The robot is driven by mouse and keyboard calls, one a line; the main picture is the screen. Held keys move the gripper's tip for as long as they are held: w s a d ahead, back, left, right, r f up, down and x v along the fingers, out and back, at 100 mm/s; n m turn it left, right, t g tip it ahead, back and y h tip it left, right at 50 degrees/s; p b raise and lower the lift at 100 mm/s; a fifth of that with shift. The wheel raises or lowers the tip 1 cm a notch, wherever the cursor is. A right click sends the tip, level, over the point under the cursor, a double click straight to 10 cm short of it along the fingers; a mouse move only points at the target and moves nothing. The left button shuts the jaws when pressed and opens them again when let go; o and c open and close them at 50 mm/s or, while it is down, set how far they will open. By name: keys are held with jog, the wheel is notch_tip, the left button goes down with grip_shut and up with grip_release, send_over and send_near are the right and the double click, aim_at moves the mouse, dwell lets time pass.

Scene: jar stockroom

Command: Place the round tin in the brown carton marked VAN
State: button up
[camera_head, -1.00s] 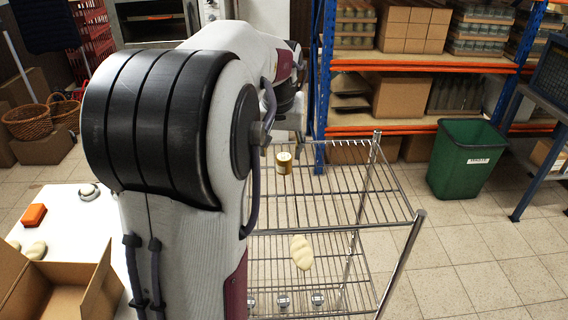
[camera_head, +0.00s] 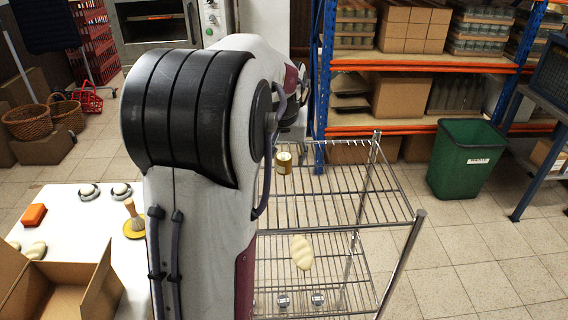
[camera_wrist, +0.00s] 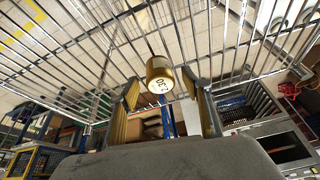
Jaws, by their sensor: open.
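The round tin (camera_head: 284,163), gold with a pale band, stands upright on the top wire shelf of the rack (camera_head: 335,180), just right of my arm. In the wrist view the tin (camera_wrist: 160,78) shows its pale, marked face, ahead of my gripper (camera_wrist: 163,95) and roughly between the two fingers. The fingers are apart, and a gap shows beside the tin. In the head view my arm hides the gripper. An open brown carton (camera_head: 102,286) sits on the white table at lower left; no VAN mark is visible on it.
The white table (camera_head: 75,205) holds an orange block (camera_head: 34,215), a wooden-handled brush (camera_head: 134,218) and several pale rounded items. A pale oval object (camera_head: 301,252) and small jars (camera_head: 318,299) are on the rack. A green bin (camera_head: 466,160) stands right, before blue-and-orange shelving.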

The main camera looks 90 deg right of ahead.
jog(key=shift+x, duration=0.8)
jog(key=c, duration=1.3)
jog(key=shift+c, duration=0.2)
jog(key=shift+r, duration=0.15)
jog(key=shift+r, duration=1.65)
jog(key=a, duration=0.6)
jog(key=w+a, duration=0.1)
jog(key=a, duration=1.1)
jog(key=shift+w, duration=0.35)
